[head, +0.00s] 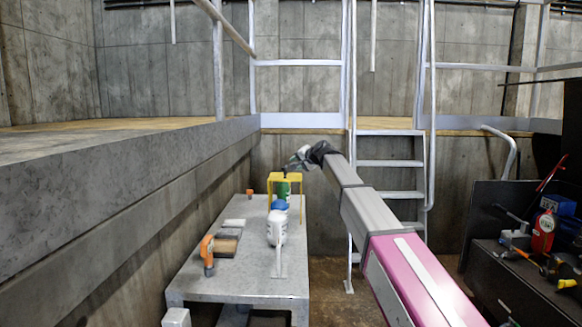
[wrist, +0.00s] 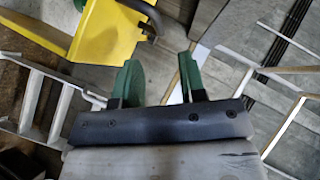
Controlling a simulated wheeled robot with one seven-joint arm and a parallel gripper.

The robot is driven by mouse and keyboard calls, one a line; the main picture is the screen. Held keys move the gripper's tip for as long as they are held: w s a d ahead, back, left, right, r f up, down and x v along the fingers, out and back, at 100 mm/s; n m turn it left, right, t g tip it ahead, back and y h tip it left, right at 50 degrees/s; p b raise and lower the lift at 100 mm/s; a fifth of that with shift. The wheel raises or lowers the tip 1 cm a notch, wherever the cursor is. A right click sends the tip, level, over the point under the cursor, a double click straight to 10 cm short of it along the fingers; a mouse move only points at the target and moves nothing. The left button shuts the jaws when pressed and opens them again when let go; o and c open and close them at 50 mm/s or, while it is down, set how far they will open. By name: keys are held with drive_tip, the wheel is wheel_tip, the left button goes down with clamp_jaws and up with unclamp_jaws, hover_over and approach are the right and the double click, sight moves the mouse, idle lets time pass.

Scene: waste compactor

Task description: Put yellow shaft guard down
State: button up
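The yellow shaft guard (head: 286,177) is an upside-down U at the far end of the grey table (head: 245,281). A green cylinder shows between its legs; I cannot tell whether the guard touches the table. In the wrist view the guard (wrist: 108,35) fills the upper left, with a black handle (wrist: 145,12) on it. My gripper (head: 299,158) is just above the guard's top in the head view. In the wrist view its green fingers (wrist: 159,65) are apart with nothing between them, and the handle lies just beyond their tips.
On the table are a white bottle (head: 276,228) with a blue top, an orange-handled tool (head: 207,250), small blocks (head: 226,244) and an orange piece (head: 250,193). A ladder (head: 391,163) stands behind. A dark bench (head: 500,240) with tools is at right.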

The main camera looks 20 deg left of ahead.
drive_tip(key=v, duration=0.4)
drive_tip(key=s+d+f+g+h, duration=0.1)
drive_tip(key=s+d+f+h, duration=0.3)
drive_tip(key=d+f, duration=1)
drive_tip(key=s+d+f+g+h, duration=0.2)
drive_tip(key=s+d+f, duration=0.65)
drive_tip(key=f, duration=0.85)
drive_tip(key=s+d+f+n+g+h, duration=0.2)
drive_tip(key=s+d+f+g+h, duration=0.2)
drive_tip(key=s+d+f, duration=1.6)
drive_tip(key=s+d+h, duration=0.1)
drive_tip(key=s+d, duration=0.2)
drive_tip(key=shift+g, duration=0.3)
drive_tip(key=shift+o, duration=0.3)
drive_tip(key=shift+d, duration=0.15)
